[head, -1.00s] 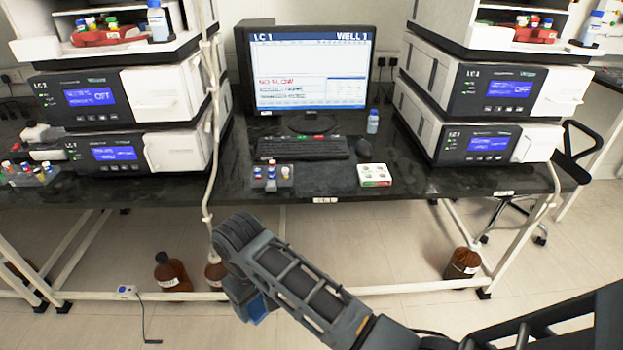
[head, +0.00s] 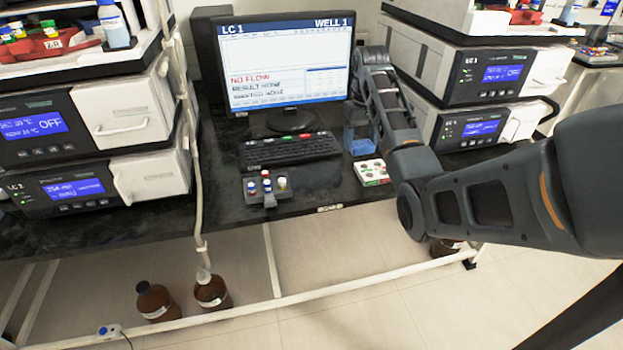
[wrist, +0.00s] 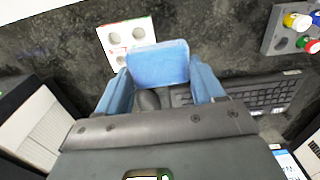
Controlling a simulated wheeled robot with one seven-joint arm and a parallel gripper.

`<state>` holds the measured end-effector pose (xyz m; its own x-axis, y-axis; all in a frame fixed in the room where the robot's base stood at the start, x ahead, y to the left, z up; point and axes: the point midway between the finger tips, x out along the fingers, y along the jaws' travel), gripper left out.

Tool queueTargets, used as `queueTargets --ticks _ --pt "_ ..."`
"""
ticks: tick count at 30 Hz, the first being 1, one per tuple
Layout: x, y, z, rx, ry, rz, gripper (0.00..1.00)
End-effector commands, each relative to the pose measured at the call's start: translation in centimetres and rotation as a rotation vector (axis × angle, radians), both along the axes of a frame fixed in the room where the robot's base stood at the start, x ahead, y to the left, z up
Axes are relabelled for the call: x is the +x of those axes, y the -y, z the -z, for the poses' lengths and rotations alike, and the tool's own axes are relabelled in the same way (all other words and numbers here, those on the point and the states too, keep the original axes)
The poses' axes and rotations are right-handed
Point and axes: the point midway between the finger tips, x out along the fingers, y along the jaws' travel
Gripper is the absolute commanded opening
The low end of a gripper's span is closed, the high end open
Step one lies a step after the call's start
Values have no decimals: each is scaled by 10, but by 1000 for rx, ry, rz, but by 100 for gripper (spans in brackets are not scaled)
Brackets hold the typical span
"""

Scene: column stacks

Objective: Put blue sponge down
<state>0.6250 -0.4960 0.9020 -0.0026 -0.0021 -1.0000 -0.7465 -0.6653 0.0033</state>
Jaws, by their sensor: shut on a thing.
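The blue sponge (wrist: 158,62) sits between the two blue fingers of my gripper (wrist: 160,82) in the wrist view. The gripper is shut on it. In the head view my gripper (head: 360,143) is over the black bench, right of the keyboard and in front of the monitor's right edge. The sponge and the blue fingers blend together there, so I cannot tell them apart. I cannot tell whether the sponge touches the bench.
A white card box with round holes (head: 371,173) lies close in front of the gripper. The keyboard (head: 290,149) is to the left, with a small vial rack (head: 267,188) before it. Instrument stacks stand at both sides. A dark mouse (wrist: 149,99) shows behind the sponge.

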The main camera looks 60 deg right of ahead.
Motion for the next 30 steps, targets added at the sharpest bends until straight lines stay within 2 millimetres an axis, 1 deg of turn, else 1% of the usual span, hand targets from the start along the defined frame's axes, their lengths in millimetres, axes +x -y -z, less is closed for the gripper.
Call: queueTargets --ticks 1,2,5,15,21,26,30 --pt "-6 5 -3 2 1 12 44" --pt "-7 7 -3 3 2 16 44" --pt "-2 4 1 5 1 21 44" --pt "55 -35 41 4 0 18 44" --pt "80 -52 59 3 2 19 44" --pt "86 -56 67 3 2 22 44" --pt "86 -57 85 5 0 22 44"
